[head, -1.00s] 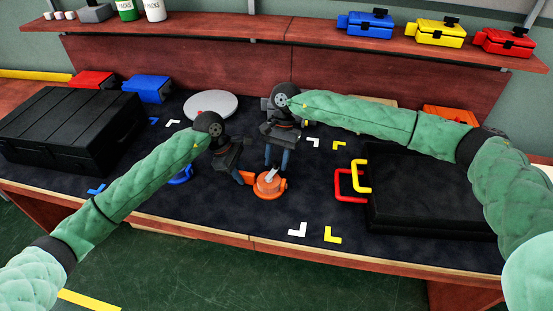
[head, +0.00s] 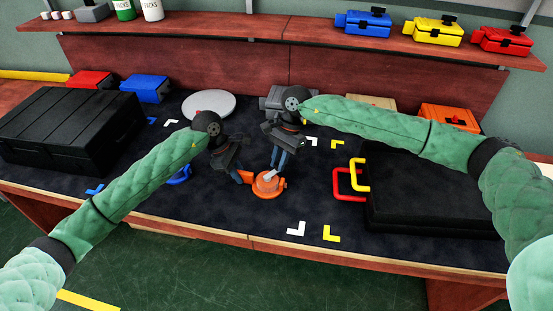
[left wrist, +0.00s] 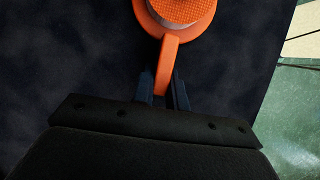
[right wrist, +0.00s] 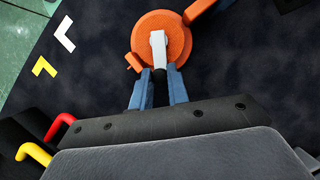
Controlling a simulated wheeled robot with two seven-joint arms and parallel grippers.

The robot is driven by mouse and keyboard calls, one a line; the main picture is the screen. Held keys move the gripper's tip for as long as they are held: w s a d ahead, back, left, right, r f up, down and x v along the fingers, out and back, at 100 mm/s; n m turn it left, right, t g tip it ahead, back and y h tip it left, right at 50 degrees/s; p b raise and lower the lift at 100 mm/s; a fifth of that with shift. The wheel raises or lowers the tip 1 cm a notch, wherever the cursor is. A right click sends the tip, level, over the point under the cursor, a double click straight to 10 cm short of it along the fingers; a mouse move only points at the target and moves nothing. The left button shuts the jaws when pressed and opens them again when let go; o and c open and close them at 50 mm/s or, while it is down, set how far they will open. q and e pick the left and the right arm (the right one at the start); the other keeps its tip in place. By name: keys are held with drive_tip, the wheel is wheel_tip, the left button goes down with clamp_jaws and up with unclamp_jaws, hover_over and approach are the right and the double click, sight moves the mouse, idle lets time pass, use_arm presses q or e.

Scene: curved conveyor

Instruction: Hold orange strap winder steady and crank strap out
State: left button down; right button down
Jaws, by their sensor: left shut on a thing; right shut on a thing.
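The orange strap winder (head: 266,190) lies on the dark mat near the front middle of the bench. It also shows in the left wrist view (left wrist: 182,10) and the right wrist view (right wrist: 160,28). My left gripper (head: 242,178) is shut on the winder's orange handle (left wrist: 167,66), on its left side. My right gripper (head: 274,172) is at the far side of the winder, shut on the end of the crank (right wrist: 158,48), a pale grey arm across the round top. A short orange tab (right wrist: 133,62) sticks out of the winder's rim.
A black case (head: 435,190) with red and yellow handles stands right of the winder. Another black case (head: 70,135) is at the left. A grey disc (head: 209,103) lies behind. White and yellow corner marks (head: 330,233) are on clear mat in front.

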sight(283, 179)
drive_tip(key=m, duration=0.1)
drive_tip(key=s+m, duration=0.1)
drive_tip(key=m+t, duration=0.1)
drive_tip(key=shift+s+d+m+y, duration=0.25)
drive_tip(key=shift+d+m+y, duration=0.15)
drive_tip(key=s+m+t, duration=0.1)
drive_tip(key=m, duration=0.1)
drive_tip(key=s+m+t, duration=0.1)
drive_tip(key=m, duration=0.1)
drive_tip(key=shift+m, duration=0.3)
drive_tip(key=m, duration=0.1)
drive_tip(key=s+m+t, duration=0.1)
drive_tip(key=m, duration=0.1)
drive_tip(key=s+m+t, duration=0.1)
drive_tip(key=m, duration=0.1)
drive_tip(key=shift+a, duration=0.3)
drive_tip(key=shift+s+a+m+t+h, duration=0.15)
drive_tip(key=shift+s+a+m+t, duration=0.1)
drive_tip(key=shift+m, duration=0.55)
drive_tip(key=shift+s+a+m+t+h, duration=0.15)
drive_tip(key=shift+s+m+t, duration=0.1)
drive_tip(key=shift+m, duration=0.55)
drive_tip(key=c, duration=1.3)
unclamp_jaws()
drive_tip(key=shift+c, duration=0.2)
